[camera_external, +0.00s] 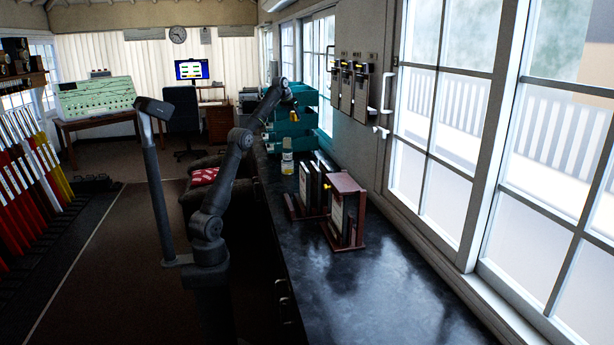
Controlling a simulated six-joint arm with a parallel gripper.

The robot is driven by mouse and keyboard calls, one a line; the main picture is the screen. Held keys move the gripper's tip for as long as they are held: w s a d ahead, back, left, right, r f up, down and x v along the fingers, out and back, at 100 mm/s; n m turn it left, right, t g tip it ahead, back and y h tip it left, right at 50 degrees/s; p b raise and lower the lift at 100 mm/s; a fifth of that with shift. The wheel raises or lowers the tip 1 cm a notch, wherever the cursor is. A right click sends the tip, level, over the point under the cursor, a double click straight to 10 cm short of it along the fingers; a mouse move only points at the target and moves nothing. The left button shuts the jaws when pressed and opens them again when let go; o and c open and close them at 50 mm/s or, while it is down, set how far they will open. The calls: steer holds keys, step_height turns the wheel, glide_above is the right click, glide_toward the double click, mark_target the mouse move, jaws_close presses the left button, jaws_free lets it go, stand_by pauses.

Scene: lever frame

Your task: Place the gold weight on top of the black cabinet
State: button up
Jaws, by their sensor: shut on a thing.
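My gripper (288,97) is at the far end of my raised arm, in front of the teal tray stack. It is small and dark in this view. A small gold thing, which looks like the gold weight (295,115), shows just below the fingers, and my gripper is shut on it. Its exact shape and the finger contact are too small to make out. The long black cabinet (375,295) runs below the windows, with a glossy dark top and handles on its left side. My gripper is above its far part.
A bottle with a yellow lower part (287,163) stands on the cabinet. Nearer are dark red holders with upright books (345,210). Teal trays (285,138) stand behind. The near cabinet top is clear. A chair with a red cushion (204,177) is left of my arm.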

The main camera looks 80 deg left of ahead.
steer(key=s+a+n+y, duration=0.1)
steer(key=s+a+n, duration=0.1)
steer(key=s+a, duration=1.1)
steer(key=shift+g, duration=0.4)
steer(key=f, duration=0.9)
steer(key=d+f, duration=0.1)
steer(key=f, duration=1.9)
steer(key=shift+s+d, duration=0.15)
steer(key=shift+s, duration=0.1)
steer(key=shift+f, duration=0.15)
steer(key=o, duration=1.2)
steer(key=shift+f, duration=0.1)
steer(key=v, duration=1.2)
